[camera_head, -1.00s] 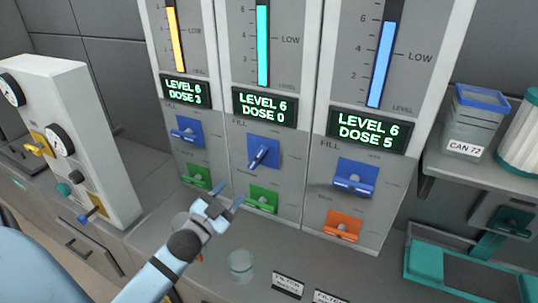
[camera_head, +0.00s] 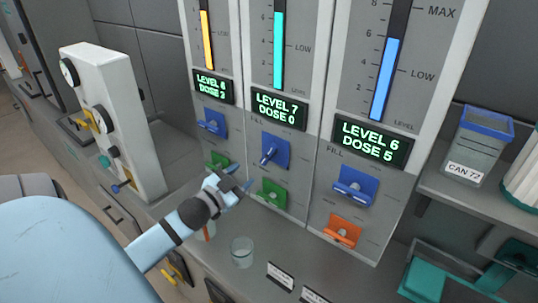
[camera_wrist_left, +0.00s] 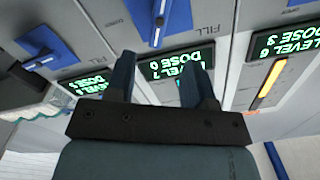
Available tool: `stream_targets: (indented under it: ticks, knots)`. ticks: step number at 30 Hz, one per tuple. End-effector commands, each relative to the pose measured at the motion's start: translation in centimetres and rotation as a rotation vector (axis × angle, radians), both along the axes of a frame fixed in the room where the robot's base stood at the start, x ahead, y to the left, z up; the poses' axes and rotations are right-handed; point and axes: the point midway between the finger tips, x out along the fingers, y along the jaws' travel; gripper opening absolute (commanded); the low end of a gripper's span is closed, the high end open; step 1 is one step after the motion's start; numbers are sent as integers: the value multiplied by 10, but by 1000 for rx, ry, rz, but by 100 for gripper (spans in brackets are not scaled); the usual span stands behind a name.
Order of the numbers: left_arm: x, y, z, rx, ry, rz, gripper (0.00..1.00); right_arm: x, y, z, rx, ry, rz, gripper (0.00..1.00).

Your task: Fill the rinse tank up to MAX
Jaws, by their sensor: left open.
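Three tank panels stand side by side; I see no tank name I can read. The middle panel has a cyan level bar (camera_head: 278,50) and a display (camera_head: 278,108) reading LEVEL 7, DOSE 0. Its blue FILL valve (camera_head: 277,151) has its lever slanted, unlike the crosswise levers on its neighbours. A green valve (camera_head: 272,193) sits below. My left gripper (camera_head: 241,177) is open and empty, in front of the lower panels beside that green valve. In the left wrist view, the fingers (camera_wrist_left: 163,82) are apart, with the inverted middle display between them. My right gripper is out of view.
The left display (camera_head: 212,87) and right display (camera_head: 372,140) both show LEVEL 6. An orange valve (camera_head: 342,231) is at the right. A clear glass (camera_head: 242,252) stands on the counter below. A white gauge box (camera_head: 115,115) is at left, and a CAN 72 container (camera_head: 478,145) sits on the right shelf.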

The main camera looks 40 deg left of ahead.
Motion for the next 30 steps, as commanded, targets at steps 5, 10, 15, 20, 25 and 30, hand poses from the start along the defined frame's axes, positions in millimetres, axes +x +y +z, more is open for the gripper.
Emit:
stream_targets:
  ticks: [5,10,15,20,25,30]
  knots:
    - [37,5,4,1,-3,1,49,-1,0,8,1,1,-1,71]
    - [73,9,4,2,-2,1,49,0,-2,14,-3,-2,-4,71]
    - [100,11,2,1,-1,0,49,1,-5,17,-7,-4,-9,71]
    - [115,13,2,1,-1,0,49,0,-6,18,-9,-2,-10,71]
    - [119,13,1,1,0,1,49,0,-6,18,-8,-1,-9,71]
    - [119,13,1,1,0,1,49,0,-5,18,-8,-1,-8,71]
